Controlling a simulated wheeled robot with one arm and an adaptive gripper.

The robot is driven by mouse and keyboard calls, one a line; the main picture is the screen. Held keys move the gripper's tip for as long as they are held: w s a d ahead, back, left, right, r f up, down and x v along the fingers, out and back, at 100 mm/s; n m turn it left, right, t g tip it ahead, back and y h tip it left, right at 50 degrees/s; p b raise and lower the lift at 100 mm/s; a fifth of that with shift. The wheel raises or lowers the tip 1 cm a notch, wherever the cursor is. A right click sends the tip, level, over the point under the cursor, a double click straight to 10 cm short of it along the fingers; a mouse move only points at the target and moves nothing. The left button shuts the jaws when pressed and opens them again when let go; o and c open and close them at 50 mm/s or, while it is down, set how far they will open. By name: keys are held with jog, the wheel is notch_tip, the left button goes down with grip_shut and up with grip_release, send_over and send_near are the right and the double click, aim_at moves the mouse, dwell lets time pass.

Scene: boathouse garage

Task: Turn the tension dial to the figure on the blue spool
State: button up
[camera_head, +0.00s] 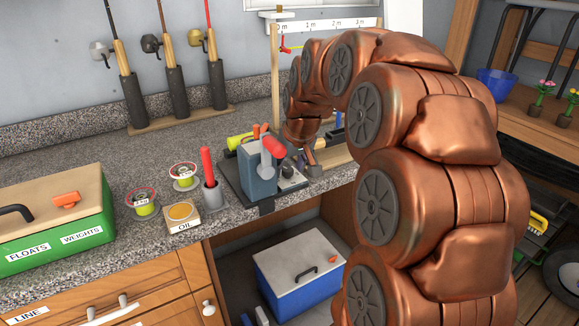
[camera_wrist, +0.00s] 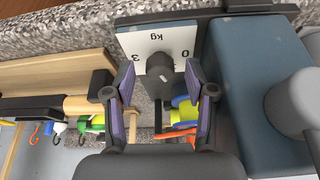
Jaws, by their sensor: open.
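The tension dial shows in the wrist view as a white plate (camera_wrist: 130,42) marked "kg", "3" and "0", upside down in the picture. Its dark round knob (camera_wrist: 159,64) is in the middle. My gripper (camera_wrist: 160,76) is open, its two fingers on either side of the knob; whether they touch it I cannot tell. In the head view my gripper (camera_head: 307,168) is at the right side of the blue-grey winder block (camera_head: 257,172), by the dial. Two spools with red rims, a front one (camera_head: 142,201) and a back one (camera_head: 184,175), stand left of the winder.
A red-handled crank (camera_head: 272,147) is on the winder. Rods (camera_head: 170,75) stand at the back. A blue cooler (camera_head: 298,272) sits below the counter.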

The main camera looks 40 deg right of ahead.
aim_at(289, 170)
notch_tip(289, 170, up, 8)
jog(key=shift+r, duration=0.95)
